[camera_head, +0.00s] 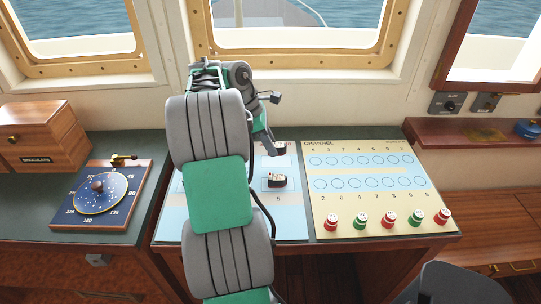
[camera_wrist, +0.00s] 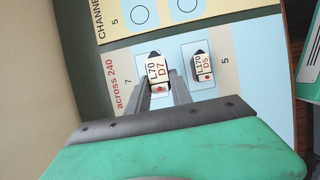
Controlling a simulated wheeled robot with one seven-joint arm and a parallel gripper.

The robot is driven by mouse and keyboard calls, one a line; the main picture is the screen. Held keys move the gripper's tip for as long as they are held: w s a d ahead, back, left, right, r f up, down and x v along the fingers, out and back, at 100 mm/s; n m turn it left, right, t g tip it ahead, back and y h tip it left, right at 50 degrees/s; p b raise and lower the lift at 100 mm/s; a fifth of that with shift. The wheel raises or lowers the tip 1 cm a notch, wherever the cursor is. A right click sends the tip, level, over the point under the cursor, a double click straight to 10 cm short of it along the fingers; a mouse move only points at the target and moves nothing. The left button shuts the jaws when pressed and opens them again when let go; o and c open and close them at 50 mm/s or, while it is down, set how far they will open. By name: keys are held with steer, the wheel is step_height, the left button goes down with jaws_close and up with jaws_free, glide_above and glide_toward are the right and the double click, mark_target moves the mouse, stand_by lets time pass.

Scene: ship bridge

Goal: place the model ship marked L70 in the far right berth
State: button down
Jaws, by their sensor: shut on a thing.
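The model ship marked L70 D7 (camera_wrist: 157,69) has a white label deck and a dark hull. My gripper (camera_wrist: 161,78) is shut on it, one finger at each side, in the wrist view. It is over the end of the berth board (camera_wrist: 215,46) by the number 7 and the red words "across 240". I cannot tell whether its hull touches the board. A second ship, marked L170 D5 (camera_wrist: 204,68), stands apart in the berth by the number 5. It also shows in the head view (camera_head: 277,181). My arm hides the board's left part there.
A cream channel board (camera_head: 370,205) with blue circles and several red and green pieces lies to the right. A compass dial board (camera_head: 101,192) and wooden box (camera_head: 37,137) are to the left. The window wall rises close behind.

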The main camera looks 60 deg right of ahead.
mark_target(275, 161)
steer(key=shift+w+d+f, duration=0.25)
steer(key=shift+d+f, duration=0.1)
steer(key=shift+f, duration=0.15)
steer(key=shift+w+d+f, duration=0.2)
steer(key=shift+d+f, duration=0.15)
steer(key=shift+f, duration=0.15)
steer(key=f, duration=0.1)
steer(key=f+b, duration=0.1)
steer(key=f, duration=0.1)
steer(key=shift+w+d, duration=0.15)
steer(key=shift+d, duration=0.1)
steer(key=shift+f, duration=0.3)
steer(key=shift+f, duration=0.15)
steer(key=c, duration=1.1)
jaws_free()
steer(key=shift+c, duration=0.2)
